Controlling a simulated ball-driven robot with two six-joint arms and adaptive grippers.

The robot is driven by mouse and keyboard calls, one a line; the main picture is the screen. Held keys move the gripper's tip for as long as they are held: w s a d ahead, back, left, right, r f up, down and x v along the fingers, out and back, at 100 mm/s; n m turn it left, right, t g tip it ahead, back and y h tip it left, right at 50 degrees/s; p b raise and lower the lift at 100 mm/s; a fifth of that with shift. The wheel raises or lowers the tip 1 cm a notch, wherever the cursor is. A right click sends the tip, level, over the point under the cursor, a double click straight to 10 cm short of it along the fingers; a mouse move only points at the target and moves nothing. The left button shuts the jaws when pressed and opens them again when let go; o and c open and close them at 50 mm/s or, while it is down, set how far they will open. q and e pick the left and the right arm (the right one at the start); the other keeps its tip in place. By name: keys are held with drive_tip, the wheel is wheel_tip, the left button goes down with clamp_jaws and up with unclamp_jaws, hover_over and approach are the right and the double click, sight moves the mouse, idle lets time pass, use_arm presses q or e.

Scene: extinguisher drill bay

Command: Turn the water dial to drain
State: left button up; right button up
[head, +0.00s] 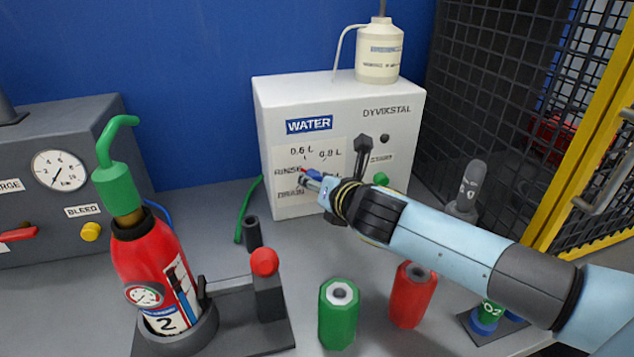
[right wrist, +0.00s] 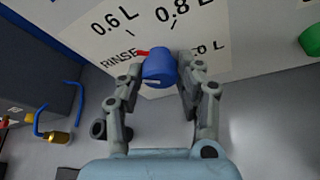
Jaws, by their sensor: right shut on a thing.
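The blue water dial (right wrist: 158,68) sits on the front of the white WATER box (head: 340,95). My right gripper (head: 318,184) reaches in from the right and is shut on the dial. In the right wrist view its two fingers (right wrist: 160,85) stand on either side of the dial. A red pointer (right wrist: 143,53) sticks out from the dial toward the printed word RINSE (right wrist: 119,60). The DRAIN label (head: 290,195) is below RINSE in the head view. The fingers partly cover the dial there. My left gripper is in neither view.
A green button (head: 381,179) is right of the dial. A red extinguisher (head: 152,265) stands front left in a dark holder. A green cylinder (head: 338,315) and a red cylinder (head: 412,295) stand below my arm. A white bottle (head: 380,55) is on the box.

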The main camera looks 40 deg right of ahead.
drive_tip(key=shift+w+a+f+n+g+h+p, duration=0.1)
drive_tip(key=shift+n+g+h+p, duration=0.35)
drive_tip(key=shift+n+h+p, duration=1.1)
drive_tip(key=shift+a+n+g+h+p, duration=0.15)
drive_tip(key=shift+n+g+h+p, duration=0.5)
drive_tip(key=shift+n, duration=1.75)
drive_tip(key=shift+w+a+f+n+g+h+p, duration=0.1)
drive_tip(key=shift+n+g+h+p, duration=0.35)
drive_tip(key=shift+n+h, duration=1.3)
drive_tip(key=shift+n+y, duration=0.25)
drive_tip(key=shift+n, duration=0.05)
drive_tip(key=o, duration=1.1)
drive_tip(key=shift+o, duration=0.2)
